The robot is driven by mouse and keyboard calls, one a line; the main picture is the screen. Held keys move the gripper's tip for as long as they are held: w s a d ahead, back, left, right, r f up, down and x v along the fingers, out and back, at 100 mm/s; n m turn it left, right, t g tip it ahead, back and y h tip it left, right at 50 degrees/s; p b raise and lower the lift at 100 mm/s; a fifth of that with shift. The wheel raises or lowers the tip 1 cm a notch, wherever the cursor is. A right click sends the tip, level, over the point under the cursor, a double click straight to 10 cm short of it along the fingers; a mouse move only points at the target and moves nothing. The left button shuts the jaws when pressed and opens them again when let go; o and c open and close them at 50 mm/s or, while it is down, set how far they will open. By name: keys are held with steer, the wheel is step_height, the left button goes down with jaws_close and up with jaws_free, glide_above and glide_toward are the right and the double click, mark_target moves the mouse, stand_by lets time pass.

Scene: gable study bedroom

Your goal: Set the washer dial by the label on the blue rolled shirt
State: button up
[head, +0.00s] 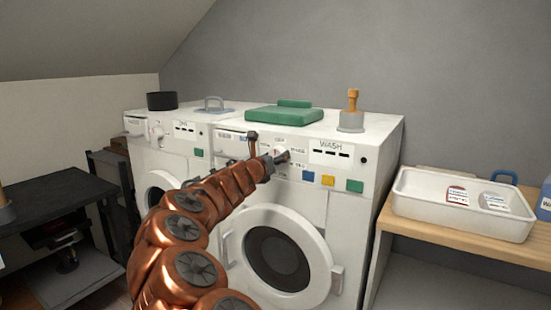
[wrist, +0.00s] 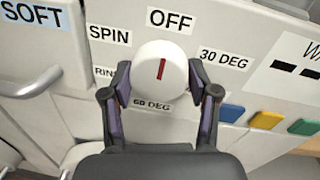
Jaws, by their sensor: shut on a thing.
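In the wrist view the washer dial (wrist: 160,72) is a round white knob with a red line, which points up toward the OFF label (wrist: 170,21). SPIN (wrist: 109,35), 30 DEG (wrist: 223,58) and 60 DEG (wrist: 152,105) labels surround it; a RIN... label at lower left is partly covered. My gripper (wrist: 160,80) is shut on the dial, one finger on each side. In the head view my gripper (head: 272,160) is at the panel of the right-hand machine, marked WASH (head: 331,146), and mostly hides the dial. I cannot make out a blue rolled shirt.
Blue, yellow and green buttons (head: 328,180) sit right of the dial. A white tray (head: 425,203) with red-marked and blue-marked labels stands on the wooden bench at right.

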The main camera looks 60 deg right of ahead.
steer(key=m+b, duration=0.2)
steer(key=shift+f+m+b, duration=0.25)
steer(key=shift+m+b, duration=0.15)
steer(key=m+b, duration=0.6)
steer(key=shift+f+m+h, duration=0.1)
steer(key=shift+m+h, duration=0.2)
steer(key=shift+h, duration=0.1)
steer(key=m+b, duration=0.2)
steer(key=m, duration=0.1)
steer(key=shift+g, duration=0.3)
steer(key=m+b, duration=0.3)
steer(key=m+g+b, duration=0.1)
steer(key=m+b, duration=0.2)
steer(key=b, duration=0.1)
steer(key=shift+f+m, duration=0.2)
steer(key=shift+m, duration=0.2)
steer(key=m+b, duration=0.2)
steer(key=shift+m, duration=0.4)
steer(key=shift+w+r+m+g+b, duration=0.1)
steer(key=shift+r+m+g+b, duration=0.05)
steer(key=shift+m+b, duration=0.6)
steer(key=shift+r+m+g+b, duration=0.15)
steer(key=shift+m+b, duration=0.4)
steer(key=shift+m, duration=0.3)
